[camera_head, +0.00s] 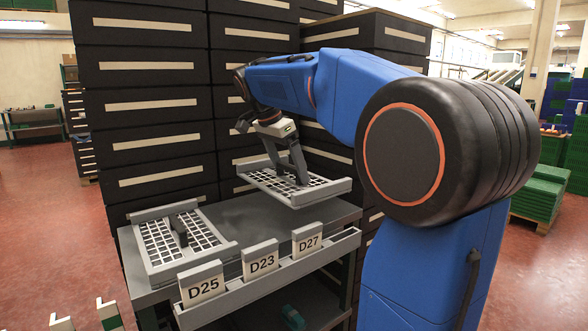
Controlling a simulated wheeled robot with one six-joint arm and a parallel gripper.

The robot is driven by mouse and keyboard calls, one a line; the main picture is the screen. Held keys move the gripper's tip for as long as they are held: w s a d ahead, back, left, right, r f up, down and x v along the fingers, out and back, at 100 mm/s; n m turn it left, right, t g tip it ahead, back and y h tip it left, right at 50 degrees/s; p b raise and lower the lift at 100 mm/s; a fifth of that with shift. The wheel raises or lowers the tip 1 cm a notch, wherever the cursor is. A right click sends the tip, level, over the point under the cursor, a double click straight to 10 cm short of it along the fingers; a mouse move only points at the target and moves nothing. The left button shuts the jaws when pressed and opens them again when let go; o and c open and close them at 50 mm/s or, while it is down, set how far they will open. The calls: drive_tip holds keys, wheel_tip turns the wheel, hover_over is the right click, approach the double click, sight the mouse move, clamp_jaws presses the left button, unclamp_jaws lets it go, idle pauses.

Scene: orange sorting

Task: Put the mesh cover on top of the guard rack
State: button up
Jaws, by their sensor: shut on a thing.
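My gripper (302,178) points down over the right part of the grey table and is shut on the mesh cover (340,188), a grey panel with a white-and-dark grid and raised end walls. The cover looks roughly level and seems just above the tabletop; its underside is hidden. A similar grey frame with a grid, which I take for the guard rack (152,243), rests on the left part of the table. A dark upright handle (179,232) stands in its middle. I cannot tell whether that grid belongs to the frame or is a separate piece. The held cover is to its right, apart from it.
A grey rail with label cards D25 (202,284), D23 (261,261) and D27 (307,242) runs along the front edge of the table (240,215). Stacked black drawers (150,100) stand close behind the table. Green crates (540,197) stand at the far right.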

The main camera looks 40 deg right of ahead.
drive_tip(key=shift+w+a+f, duration=0.1)
drive_tip(key=shift+w+f, duration=0.1)
drive_tip(key=shift+w, duration=0.85)
drive_tip(key=shift+w+f, duration=0.15)
drive_tip(key=shift+w, duration=0.85)
drive_tip(key=shift+f, duration=4.2)
drive_tip(key=o, duration=1.1)
approach(279, 162)
wheel_tip(279, 162, down, 3)
drive_tip(key=a, duration=0.3)
drive_tip(key=shift+s+d+r, duration=0.15)
drive_tip(key=shift+s, duration=0.05)
